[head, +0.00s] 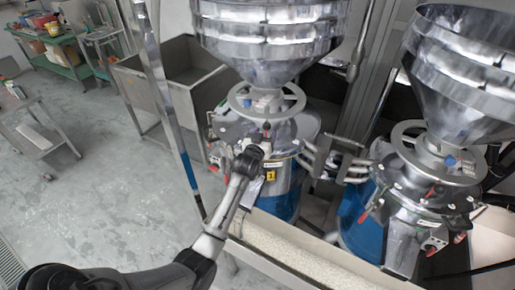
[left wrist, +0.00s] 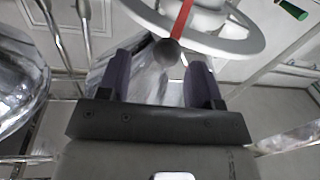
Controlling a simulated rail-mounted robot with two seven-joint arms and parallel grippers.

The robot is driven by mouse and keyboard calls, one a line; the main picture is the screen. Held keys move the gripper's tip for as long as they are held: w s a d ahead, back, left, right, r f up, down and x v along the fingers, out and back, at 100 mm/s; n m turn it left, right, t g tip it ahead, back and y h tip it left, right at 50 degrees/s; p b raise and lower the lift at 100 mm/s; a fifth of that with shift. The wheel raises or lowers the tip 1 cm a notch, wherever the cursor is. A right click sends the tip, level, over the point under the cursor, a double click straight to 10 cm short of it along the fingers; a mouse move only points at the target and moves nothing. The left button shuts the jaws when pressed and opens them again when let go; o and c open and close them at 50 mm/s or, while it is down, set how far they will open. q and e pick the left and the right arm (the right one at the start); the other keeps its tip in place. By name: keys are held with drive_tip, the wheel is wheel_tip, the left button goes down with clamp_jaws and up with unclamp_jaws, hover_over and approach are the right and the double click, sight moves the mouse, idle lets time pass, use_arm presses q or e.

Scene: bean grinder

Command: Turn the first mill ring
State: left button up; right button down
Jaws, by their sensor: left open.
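My left gripper (head: 262,142) is at the front of this mill, below the ring. In the left wrist view its fingers (left wrist: 160,75) are open, one on each side of the knob. I cannot tell whether they touch it.
A second mill with its own hopper (head: 465,65) and ring (head: 405,136) stands at the right. A metal post (head: 160,85) rises left of the first mill. A long tray (head: 290,252) runs below both mills.

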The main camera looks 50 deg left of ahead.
use_arm(q)
drive_tip(key=v, duration=0.8)
drive_tip(key=shift+d, duration=0.2)
drive_tip(key=shift+s, duration=0.1)
drive_tip(key=shift+c, duration=0.4)
